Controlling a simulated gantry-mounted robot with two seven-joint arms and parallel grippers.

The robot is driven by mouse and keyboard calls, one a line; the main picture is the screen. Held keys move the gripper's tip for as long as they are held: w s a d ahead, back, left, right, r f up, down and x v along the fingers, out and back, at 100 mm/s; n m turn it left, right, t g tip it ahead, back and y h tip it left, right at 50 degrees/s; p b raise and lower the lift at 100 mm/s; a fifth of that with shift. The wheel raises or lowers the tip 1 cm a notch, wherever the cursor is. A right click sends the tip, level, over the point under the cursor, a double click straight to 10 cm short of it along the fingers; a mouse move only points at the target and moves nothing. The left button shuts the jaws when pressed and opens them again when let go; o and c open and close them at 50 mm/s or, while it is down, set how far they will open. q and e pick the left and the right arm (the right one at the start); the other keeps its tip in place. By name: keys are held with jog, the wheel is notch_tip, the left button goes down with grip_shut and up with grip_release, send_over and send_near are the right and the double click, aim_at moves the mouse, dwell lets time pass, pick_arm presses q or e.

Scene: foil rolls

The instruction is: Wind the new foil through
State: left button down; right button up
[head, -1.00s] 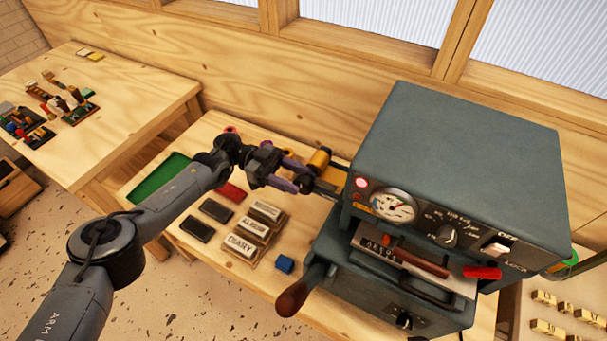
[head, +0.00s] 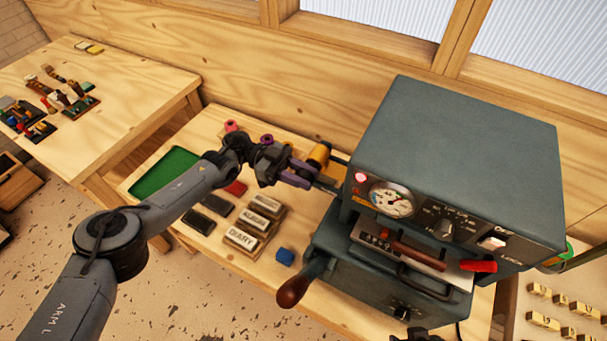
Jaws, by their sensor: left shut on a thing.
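The grey foil machine (head: 455,150) stands at the right of the bench, with a dial and a lit red lamp on its front. A gold foil roll (head: 318,154) sits at the machine's left side, beside a flat metal arm. My left gripper (head: 304,174), with purple fingers, is right at this roll, just below and left of it. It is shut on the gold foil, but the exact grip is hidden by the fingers. A dark piece (head: 421,335) at the bottom edge may be my right gripper; too little shows to tell its jaws.
A dark-red handle (head: 292,292) juts out at the machine's lower left. Small spools (head: 231,126) stand behind my arm.

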pick_arm(q)
jog(key=shift+r+p, duration=0.25)
jog(key=shift+p, duration=0.3)
jog(key=y+p, duration=0.1)
jog(key=p, duration=0.1)
jog(key=t+y+p, duration=0.1)
jog(key=y+p, duration=0.1)
jog(key=p, duration=0.1)
jog(key=y+p, duration=0.1)
jog(key=p, duration=0.1)
jog(key=shift+s+d+r+t+y, duration=0.15)
jog(key=shift+d+t+y, duration=0.1)
jog(key=shift+t+y, duration=0.15)
jog(key=shift+d+y+p, duration=0.1)
jog(key=shift+y+p, duration=0.3)
jog(key=shift+p, duration=0.45)
jog(key=shift+f+t+y+p, duration=0.35)
jog(key=shift+t+y+p, duration=0.05)
jog(key=shift+y+p, duration=0.1)
jog(key=c, duration=0.9)
grip_release()
jog(key=shift+f, duration=0.1)
